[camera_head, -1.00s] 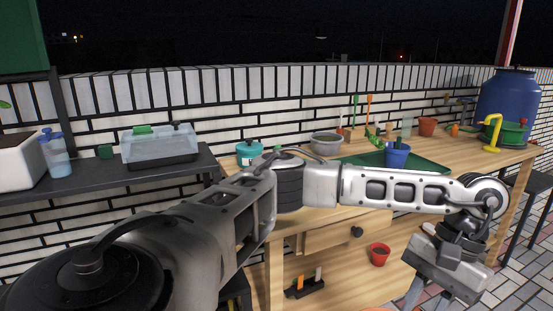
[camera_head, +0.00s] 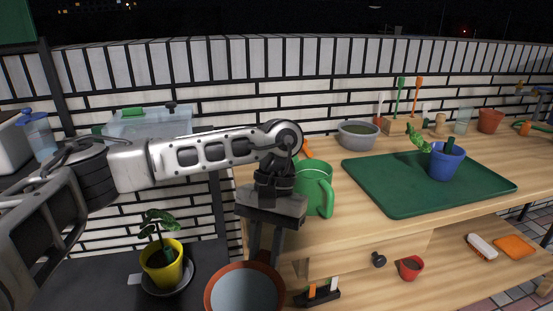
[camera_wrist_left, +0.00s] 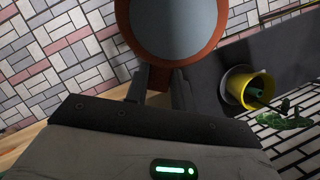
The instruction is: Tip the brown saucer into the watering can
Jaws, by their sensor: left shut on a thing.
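The brown saucer (camera_head: 245,290) is at the bottom of the head view, with a flat blue-grey surface inside its rim. My left gripper (camera_head: 263,243) points down and is shut on its rim. The saucer also shows at the top of the left wrist view (camera_wrist_left: 172,22), gripped between the fingers (camera_wrist_left: 160,78). The green watering can (camera_head: 320,187) stands upright on the wooden bench, just behind and right of my left gripper. My wrist hides part of it, and its opening is hard to see. My right gripper is not in view.
A blue pot with a plant (camera_head: 446,161) stands on a green tray (camera_head: 400,202), right of the can. A grey bowl (camera_head: 357,135) stands behind. A yellow pot (camera_head: 163,268) with a plant stands on a dark surface at left. A red pot (camera_head: 410,267) is on the lower shelf.

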